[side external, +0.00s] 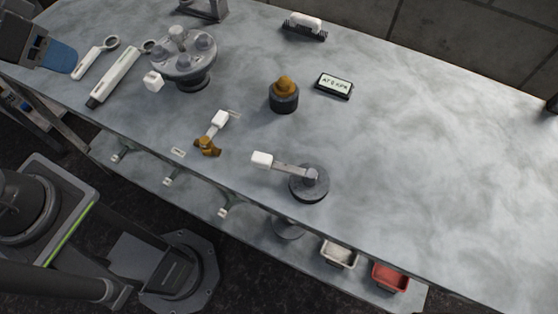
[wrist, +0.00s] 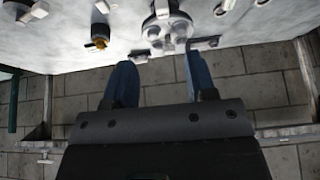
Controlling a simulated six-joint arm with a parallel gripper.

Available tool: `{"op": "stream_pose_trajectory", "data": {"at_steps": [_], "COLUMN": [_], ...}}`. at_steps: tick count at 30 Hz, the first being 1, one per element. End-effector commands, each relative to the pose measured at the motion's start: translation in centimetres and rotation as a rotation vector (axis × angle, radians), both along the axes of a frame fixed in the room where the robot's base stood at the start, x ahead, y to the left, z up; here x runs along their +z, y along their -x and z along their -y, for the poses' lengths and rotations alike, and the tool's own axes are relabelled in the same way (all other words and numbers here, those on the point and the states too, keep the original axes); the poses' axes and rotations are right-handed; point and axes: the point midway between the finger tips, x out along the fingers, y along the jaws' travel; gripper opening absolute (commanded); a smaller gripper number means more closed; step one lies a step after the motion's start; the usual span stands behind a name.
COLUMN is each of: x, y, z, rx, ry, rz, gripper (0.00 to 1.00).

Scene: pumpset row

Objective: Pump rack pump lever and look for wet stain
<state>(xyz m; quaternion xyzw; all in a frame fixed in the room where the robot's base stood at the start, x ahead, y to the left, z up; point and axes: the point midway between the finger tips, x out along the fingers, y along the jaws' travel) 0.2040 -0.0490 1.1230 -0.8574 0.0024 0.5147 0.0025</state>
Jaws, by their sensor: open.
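My gripper (side external: 60,57) is at the upper left of the side view, above the bench's left end and apart from everything on it. In the wrist view its two blue fingers (wrist: 160,84) are spread with nothing between them. A white-handled lever (side external: 290,168) sits on a round dark base (side external: 309,184) near the bench's front edge. A brass fitting with a white handle (side external: 219,120) lies left of it. A grey round unit with several knobs (side external: 183,60) has a white block (side external: 153,80) at its side. I cannot tell which lever is the rack pump's. No wet stain is clearly distinguishable on the mottled grey top.
A dark cylinder with a brass top (side external: 284,95) and a small display (side external: 334,85) stand mid-bench. A white-bodied tool (side external: 114,76) lies at left. A brush (side external: 305,25) is at the back. White (side external: 339,254) and red (side external: 390,277) bins sit below. The bench's right is clear.

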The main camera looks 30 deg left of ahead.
Motion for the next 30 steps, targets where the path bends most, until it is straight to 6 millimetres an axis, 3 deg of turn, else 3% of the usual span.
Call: {"op": "stream_pose_trajectory", "data": {"at_steps": [4, 8, 13, 18, 24, 30], "x": [0.5, 1.0, 0.5, -1.9, -5.5, -7.5], "y": [-1.4, -4.0, -7.2, -9.1, -9.0, -8.5], "z": [1.4, 4.5, 10.4, 17.5, 24.8, 27.9], "rx": [-0.108, -0.312, -0.623, -0.933, -1.226, -1.355], "ry": [-0.024, -0.072, -0.149, -0.228, -0.306, -0.34], "rz": [-0.042, -0.113, -0.209, -0.296, -0.373, -0.404], "gripper": [0.51, 0.51, 0.51, 0.51, 0.51, 0.51]}}
